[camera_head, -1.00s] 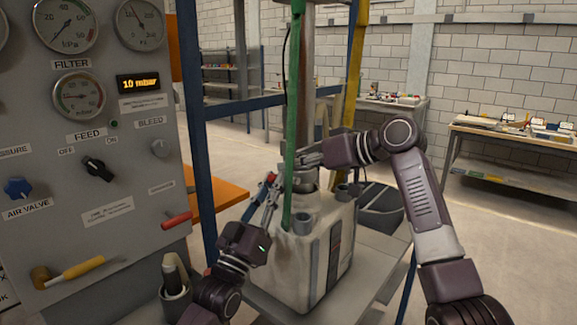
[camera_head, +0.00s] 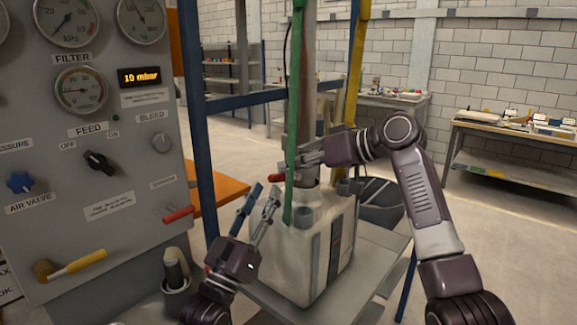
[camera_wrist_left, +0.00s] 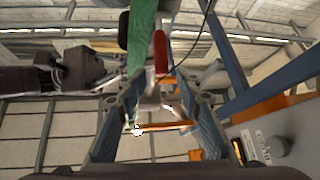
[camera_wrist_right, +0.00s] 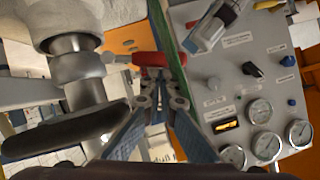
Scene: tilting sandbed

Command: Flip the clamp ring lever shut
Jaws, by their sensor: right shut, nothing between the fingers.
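The red lever (camera_head: 277,178) of the clamp ring sticks out to the left beside the green post in the head view. The ring (camera_wrist_right: 80,72) circles the pale column in the right wrist view, where the red lever (camera_wrist_right: 158,58) reaches sideways from it. In the head view the green post hides part of the ring. My left gripper (camera_head: 260,192) is open and empty, just below and left of the lever; the left wrist view shows the lever (camera_wrist_left: 160,53) beyond its spread fingers. My right gripper (camera_head: 300,162) is shut and empty, just above the lever and beside the post.
The green post (camera_head: 293,120) stands close between the grippers. A pale container (camera_head: 290,265) is below the column. The gauge panel (camera_head: 120,160) with knobs and handles stands at left; a blue frame post (camera_head: 196,130) is beside it.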

